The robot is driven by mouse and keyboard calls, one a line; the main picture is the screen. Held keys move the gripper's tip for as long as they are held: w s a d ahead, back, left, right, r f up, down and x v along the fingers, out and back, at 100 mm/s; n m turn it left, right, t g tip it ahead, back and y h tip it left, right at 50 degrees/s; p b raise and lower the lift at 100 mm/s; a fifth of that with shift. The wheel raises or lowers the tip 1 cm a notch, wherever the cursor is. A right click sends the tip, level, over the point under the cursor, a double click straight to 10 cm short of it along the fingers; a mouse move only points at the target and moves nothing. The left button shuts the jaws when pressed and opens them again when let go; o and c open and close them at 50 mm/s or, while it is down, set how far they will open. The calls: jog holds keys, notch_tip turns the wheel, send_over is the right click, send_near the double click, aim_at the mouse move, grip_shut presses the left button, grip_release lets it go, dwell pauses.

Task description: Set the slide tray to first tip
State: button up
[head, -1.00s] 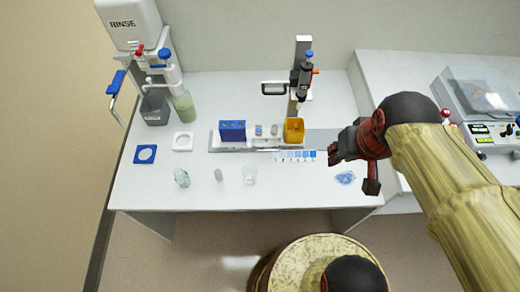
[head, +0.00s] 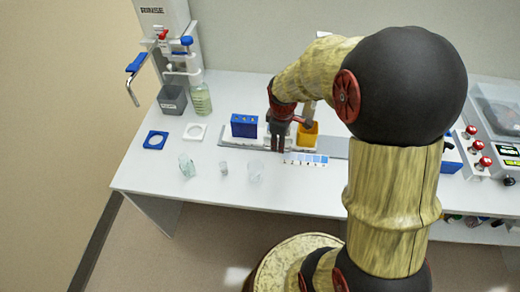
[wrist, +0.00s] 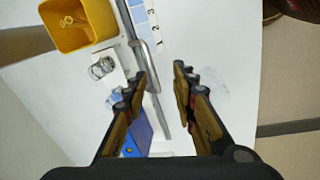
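The slide tray (head: 226,139) lies toward the back of the white bench, with a blue block (head: 244,125) on its left and a yellow cup (head: 307,134) near its right end. My gripper (head: 277,150) points down at the tray's front edge, between block and cup. In the wrist view my gripper (wrist: 162,82) is open, its fingers either side of a thin metal handle bar (wrist: 152,62); I cannot tell whether either touches it. The blue block (wrist: 140,135) is partly hidden by a finger.
Glass pieces (head: 255,172) stand along the bench front. A rinse unit (head: 165,35), grey bin (head: 172,99) and bottle (head: 200,99) are at left. A machine with red knobs (head: 484,162) is at right. My arm hides the dispenser stand.

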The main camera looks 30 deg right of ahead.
jog(key=w+f+n+b, duration=0.1)
jog(key=f, duration=0.1)
jog(key=w+f+n+b, duration=0.1)
jog(key=f, duration=0.1)
jog(key=w+f+b, duration=0.1)
jog(key=f, duration=0.2)
jog(key=shift+d+n+t, duration=0.3)
jog(key=shift+d+n, duration=0.1)
jog(key=shift+s, duration=0.1)
jog(key=shift+c, duration=1)
grip_shut()
